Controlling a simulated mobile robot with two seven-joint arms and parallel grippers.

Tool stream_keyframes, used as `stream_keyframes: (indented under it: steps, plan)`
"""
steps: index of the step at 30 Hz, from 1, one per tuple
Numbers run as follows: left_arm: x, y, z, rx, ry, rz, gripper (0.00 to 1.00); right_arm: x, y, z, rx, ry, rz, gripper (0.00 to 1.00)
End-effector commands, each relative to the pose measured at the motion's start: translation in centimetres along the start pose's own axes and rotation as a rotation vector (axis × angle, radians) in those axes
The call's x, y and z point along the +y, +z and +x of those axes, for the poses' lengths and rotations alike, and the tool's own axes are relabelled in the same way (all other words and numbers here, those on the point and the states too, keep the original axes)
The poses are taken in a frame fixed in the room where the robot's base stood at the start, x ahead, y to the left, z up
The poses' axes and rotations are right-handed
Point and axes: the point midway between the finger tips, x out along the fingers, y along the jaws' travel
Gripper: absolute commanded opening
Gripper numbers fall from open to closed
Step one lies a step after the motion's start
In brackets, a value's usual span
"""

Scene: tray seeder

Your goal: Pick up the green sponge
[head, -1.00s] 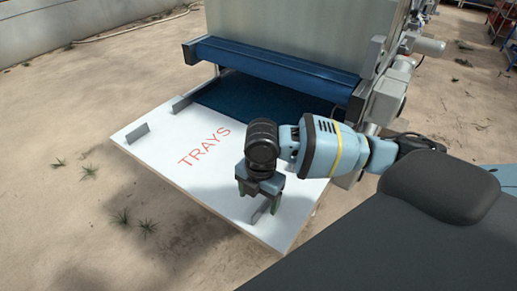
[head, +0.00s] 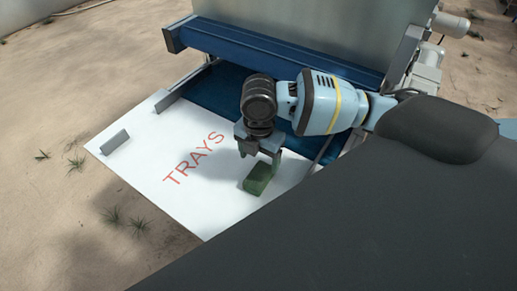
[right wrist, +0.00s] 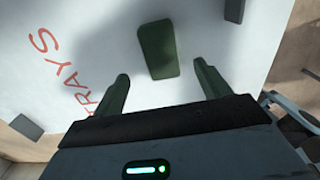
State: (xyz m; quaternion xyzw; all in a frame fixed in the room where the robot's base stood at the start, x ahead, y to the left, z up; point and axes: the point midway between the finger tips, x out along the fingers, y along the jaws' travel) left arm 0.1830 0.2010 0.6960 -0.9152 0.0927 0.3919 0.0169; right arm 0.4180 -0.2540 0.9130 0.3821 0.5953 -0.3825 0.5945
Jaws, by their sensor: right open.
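The green sponge (head: 258,178) is a small dark green block lying on the white board marked TRAYS (head: 190,205). In the right wrist view the sponge (right wrist: 158,49) lies ahead of the fingertips, roughly centred between their lines. My right gripper (head: 260,158) points down just above and behind the sponge in the head view. It is open and empty, and its two green fingers also show apart in the right wrist view (right wrist: 162,80). It does not visibly hold the sponge. My left gripper is in no view.
A blue roller bar (head: 285,52) and dark blue belt (head: 215,92) of the machine stand behind the board. Small grey upright guides (head: 115,141) stand on the board's edges. Sandy ground with weeds lies to the left.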

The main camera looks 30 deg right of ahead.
Motion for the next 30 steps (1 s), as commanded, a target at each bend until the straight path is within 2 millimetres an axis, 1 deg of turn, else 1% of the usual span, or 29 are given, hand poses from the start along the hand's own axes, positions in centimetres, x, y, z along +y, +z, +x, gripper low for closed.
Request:
stream_keyframes:
  steps: [4,10,16,20,24,27,30]
  plan:
    - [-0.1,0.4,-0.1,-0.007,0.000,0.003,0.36,0.0,0.0,0.6,0.001,-0.001,0.000,0.75]
    - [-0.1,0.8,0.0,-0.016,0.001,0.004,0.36,0.0,0.0,2.5,0.002,-0.002,0.000,0.75]
    - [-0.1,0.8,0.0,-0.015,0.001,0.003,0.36,0.0,0.0,3.0,0.001,-0.001,0.000,0.75]
    - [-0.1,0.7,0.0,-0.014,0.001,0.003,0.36,-0.1,0.0,4.6,0.000,-0.003,0.000,0.75]
    - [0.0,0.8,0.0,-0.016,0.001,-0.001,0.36,-0.1,-0.1,6.6,0.001,-0.002,0.001,0.75]
    - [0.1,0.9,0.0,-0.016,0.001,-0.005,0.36,0.0,-0.1,7.5,0.000,-0.001,0.001,0.75]
    - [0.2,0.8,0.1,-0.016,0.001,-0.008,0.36,0.0,0.0,7.8,-0.001,0.001,0.000,0.75]
